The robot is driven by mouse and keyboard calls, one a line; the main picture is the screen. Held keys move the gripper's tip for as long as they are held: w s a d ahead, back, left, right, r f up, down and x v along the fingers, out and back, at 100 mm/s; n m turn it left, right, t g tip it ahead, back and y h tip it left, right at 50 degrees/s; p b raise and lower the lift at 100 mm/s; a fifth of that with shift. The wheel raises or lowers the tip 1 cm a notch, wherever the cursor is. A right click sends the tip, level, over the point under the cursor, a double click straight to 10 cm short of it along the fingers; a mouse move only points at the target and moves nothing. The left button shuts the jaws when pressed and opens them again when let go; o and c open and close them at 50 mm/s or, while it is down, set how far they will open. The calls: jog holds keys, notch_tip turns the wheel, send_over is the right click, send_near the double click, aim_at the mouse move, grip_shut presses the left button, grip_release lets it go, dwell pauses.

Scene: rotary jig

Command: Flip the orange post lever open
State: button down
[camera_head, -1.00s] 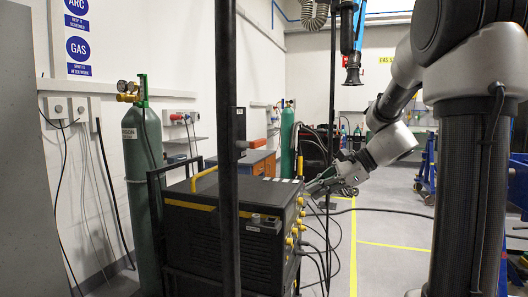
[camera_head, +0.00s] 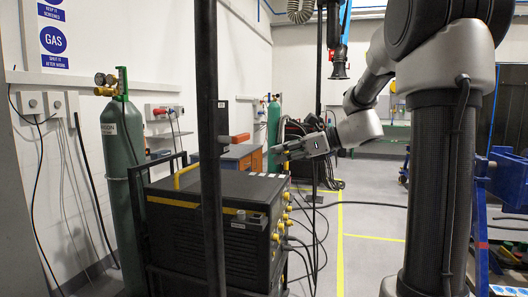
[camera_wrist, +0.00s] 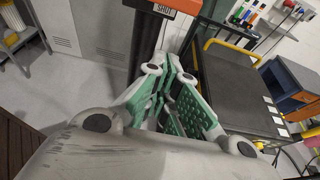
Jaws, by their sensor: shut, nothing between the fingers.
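The orange post lever (camera_head: 238,137) sticks out sideways to the right from the black post (camera_head: 210,190) in the head view. In the wrist view the lever (camera_wrist: 180,5) crosses the top edge, and a label beside it reads "SHUT". My gripper (camera_head: 279,151) is to the right of the lever and slightly lower in the head view, with a gap in the picture between them. In the wrist view my gripper (camera_wrist: 170,75) has its green-padded fingers together, empty, pointing toward the post below the lever. The lever's upper part is cut off there.
A green gas cylinder (camera_head: 127,180) is at the left. A blue stand (camera_head: 475,190) is at the right. Open floor (camera_head: 365,240) lies right of the machine.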

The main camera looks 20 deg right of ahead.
aim_at(233, 138)
jog(key=w+a, duration=0.5)
jog(key=a, duration=0.2)
jog(key=shift+r, duration=0.45)
jog(key=shift+w+r+n, duration=0.15)
jog(key=shift+r+n, duration=0.15)
jog(key=shift+n, duration=0.1)
notch_tip(233, 138, up, 8)
jog(key=s+a+n+t+h, duration=0.1)
jog(key=s+n+t, duration=0.1)
jog(key=n+t, duration=0.3)
jog(key=shift+a+r+n+h, duration=0.15)
jog(key=shift+a+n+h, duration=0.15)
jog(key=shift+n, duration=2)
jog(key=shift+s+a+r, duration=0.1)
jog(key=shift+s, duration=0.05)
